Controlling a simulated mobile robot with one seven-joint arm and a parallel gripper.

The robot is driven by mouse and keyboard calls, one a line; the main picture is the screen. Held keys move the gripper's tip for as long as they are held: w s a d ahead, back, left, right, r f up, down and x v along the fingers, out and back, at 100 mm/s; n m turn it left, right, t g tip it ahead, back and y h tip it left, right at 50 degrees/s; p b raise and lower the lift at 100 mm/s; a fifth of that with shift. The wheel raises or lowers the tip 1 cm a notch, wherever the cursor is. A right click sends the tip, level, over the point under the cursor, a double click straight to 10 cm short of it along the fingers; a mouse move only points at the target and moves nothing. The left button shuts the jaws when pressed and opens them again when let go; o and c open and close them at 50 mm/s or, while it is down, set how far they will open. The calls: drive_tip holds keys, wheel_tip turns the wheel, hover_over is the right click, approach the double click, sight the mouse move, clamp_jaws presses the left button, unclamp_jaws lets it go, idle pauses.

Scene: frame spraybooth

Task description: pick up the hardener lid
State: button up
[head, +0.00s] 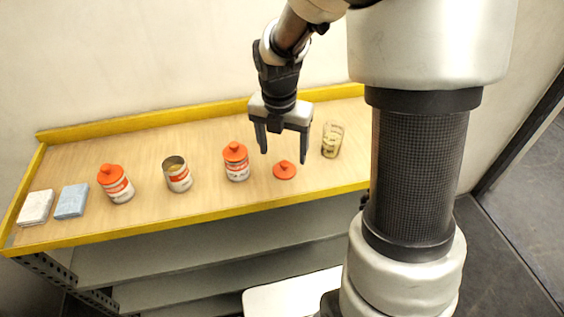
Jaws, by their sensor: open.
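A round orange-red lid (285,170) with a small knob on top lies flat on the wooden shelf top, near its front edge. It is the only loose lid in view, and I cannot read any label that marks it as the hardener's. My gripper (283,157) points down with its two dark fingers spread apart. It is empty and appears above the shelf top, around the lid's place in the picture. I cannot tell its exact height over the lid. An open can (178,175) without a lid stands further left.
A lidded can (236,163) stands just left of the loose lid, and a glass cup (332,141) with yellowish contents stands to its right. Another lidded can (116,184), a blue block (71,201) and a white block (36,207) are at left. A yellow rim (150,235) edges the shelf top.

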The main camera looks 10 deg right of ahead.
sight(284, 163)
drive_tip(key=f, duration=0.5)
drive_tip(key=shift+w+d+f, duration=0.3)
drive_tip(key=shift+w, duration=0.05)
drive_tip(key=c, duration=1.2)
drive_tip(key=shift+o, duration=0.2)
